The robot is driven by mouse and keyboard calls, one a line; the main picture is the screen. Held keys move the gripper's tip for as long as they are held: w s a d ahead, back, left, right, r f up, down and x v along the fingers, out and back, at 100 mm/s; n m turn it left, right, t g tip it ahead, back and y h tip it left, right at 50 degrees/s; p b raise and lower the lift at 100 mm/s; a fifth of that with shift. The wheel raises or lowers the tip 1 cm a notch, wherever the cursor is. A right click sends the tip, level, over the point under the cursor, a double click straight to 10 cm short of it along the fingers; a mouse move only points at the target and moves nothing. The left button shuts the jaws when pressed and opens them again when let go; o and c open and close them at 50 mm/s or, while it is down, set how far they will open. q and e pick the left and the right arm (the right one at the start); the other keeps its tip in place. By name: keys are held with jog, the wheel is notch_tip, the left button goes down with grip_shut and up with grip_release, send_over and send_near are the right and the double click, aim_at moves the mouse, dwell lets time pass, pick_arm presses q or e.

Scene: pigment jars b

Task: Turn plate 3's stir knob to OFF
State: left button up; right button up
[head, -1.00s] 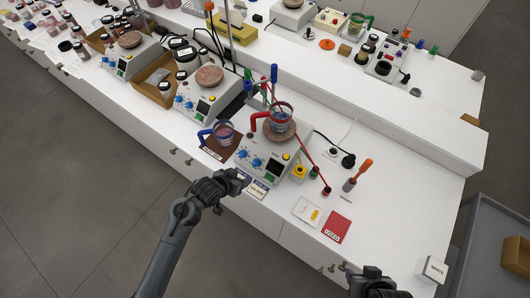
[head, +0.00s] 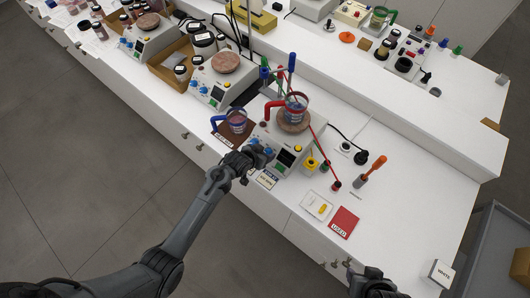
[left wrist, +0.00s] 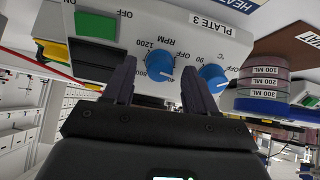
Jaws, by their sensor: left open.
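Plate 3 (head: 283,158) is a pale hotplate stirrer with two blue knobs, a small display and a green switch. In the left wrist view its panel appears upside down, with the label PLATE 3 (left wrist: 212,24). The RPM stir knob (left wrist: 160,65) is blue, with 800, 1200 and OFF printed around it; its exact setting is unclear. The °C knob (left wrist: 212,77) is beside it, just outside one finger. My left gripper (left wrist: 159,75) is open, its fingers either side of the stir knob. In the head view my left gripper (head: 262,153) covers part of the panel. My right gripper (head: 372,282) is at the bottom edge, away from plate 3.
A beaker with a red handle (head: 296,103) stands on plate 3's round top. A blue-handled beaker (head: 236,122) stands on a brown mat to its left. A yellow item (head: 311,163), cables and an orange-handled tool (head: 373,168) lie right.

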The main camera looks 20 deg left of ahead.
pick_arm(q)
jog(key=shift+w+d+f, duration=0.1)
jog(key=shift+w+f, duration=0.1)
jog(key=shift+f, duration=0.05)
jog(key=c, duration=1.1)
jog(key=shift+o, duration=0.2)
